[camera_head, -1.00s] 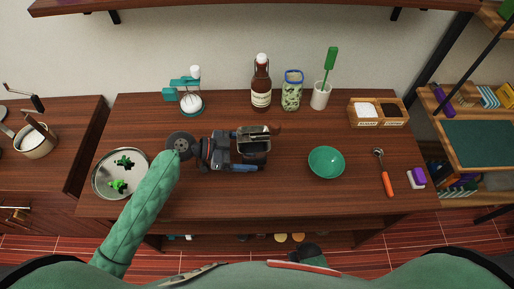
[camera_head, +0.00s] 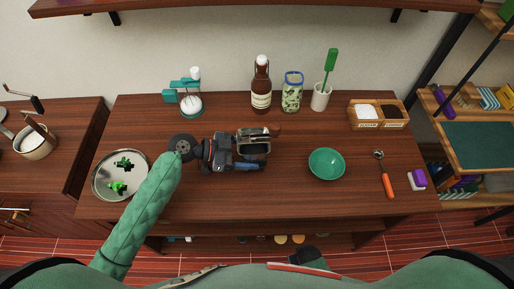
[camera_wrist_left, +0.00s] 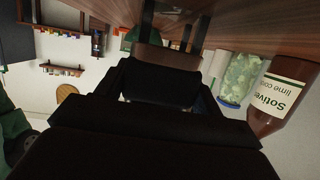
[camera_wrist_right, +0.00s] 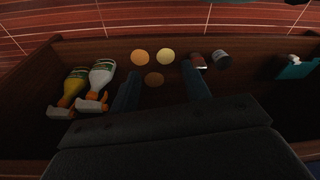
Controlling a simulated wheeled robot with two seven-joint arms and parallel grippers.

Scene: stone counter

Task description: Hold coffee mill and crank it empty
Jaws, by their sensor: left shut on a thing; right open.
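The coffee mill (camera_head: 254,137), with a dark metallic top and a thin crank, is at the middle-left of the counter in the head view. My left gripper (camera_head: 240,153) is shut on it from the left and hides much of its body. In the left wrist view, a brown part of the mill (camera_wrist_left: 153,57) shows beyond the dark jaws. My right gripper (camera_wrist_right: 161,90) is open and empty in the right wrist view, with a shelf below the counter behind it. In the head view it is at the bottom edge, low and away from the mill.
A green bowl (camera_head: 326,164) stands right of the mill, and an orange-handled spoon (camera_head: 386,176) lies farther right. A round tray (camera_head: 105,187) with green pieces is at the left. A brown bottle (camera_head: 261,88), jar (camera_head: 292,92) and brush cup (camera_head: 321,97) line the back.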

